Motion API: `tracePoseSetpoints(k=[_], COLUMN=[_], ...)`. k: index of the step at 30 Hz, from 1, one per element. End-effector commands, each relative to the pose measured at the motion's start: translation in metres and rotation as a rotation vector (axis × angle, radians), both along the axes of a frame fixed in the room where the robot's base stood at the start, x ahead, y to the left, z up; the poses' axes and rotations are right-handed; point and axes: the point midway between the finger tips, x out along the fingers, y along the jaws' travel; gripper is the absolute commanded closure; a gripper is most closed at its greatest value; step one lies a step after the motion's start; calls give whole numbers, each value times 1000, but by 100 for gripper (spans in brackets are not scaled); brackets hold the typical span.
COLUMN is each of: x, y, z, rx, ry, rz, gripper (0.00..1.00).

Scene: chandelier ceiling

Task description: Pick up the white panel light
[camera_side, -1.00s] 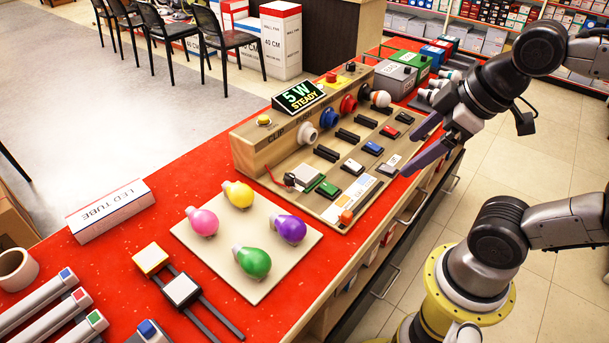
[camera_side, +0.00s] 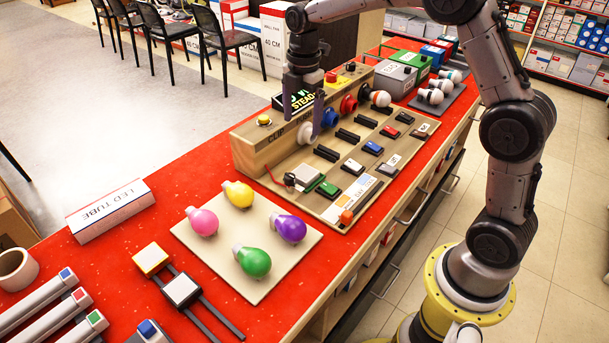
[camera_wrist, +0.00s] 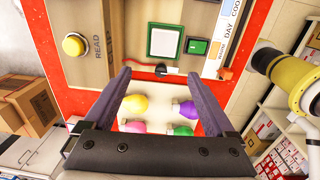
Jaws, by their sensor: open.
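Two white squares could be the white panel light, and I cannot tell which. One white square panel (camera_side: 181,290) lies on a dark two-rail rack beside a yellow square panel (camera_side: 150,258), at the front left in the side view. The other white square (camera_side: 307,173) sits on the wooden test board next to a green square (camera_side: 328,188). It also shows in the wrist view (camera_wrist: 163,42), just beyond the fingertips. My gripper (camera_side: 304,122) is open and empty, pointing down above the test board's left part, apart from both white squares.
The wooden test board (camera_side: 245,150) has raised sockets, switches and a display partly hidden by my gripper. Pink, yellow, purple and green bulbs lie on a cream board (camera_side: 262,290). An LED tube box (camera_side: 110,211) and several tubes lie left.

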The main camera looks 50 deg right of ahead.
Motion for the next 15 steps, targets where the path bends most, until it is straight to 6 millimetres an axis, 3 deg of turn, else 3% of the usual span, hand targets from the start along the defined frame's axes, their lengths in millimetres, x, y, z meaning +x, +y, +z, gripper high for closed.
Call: tracePoseSetpoints(k=[15], x=[-3], y=[-4], z=[-84], rx=[5], ry=[45], rz=[-12], gripper=[10])
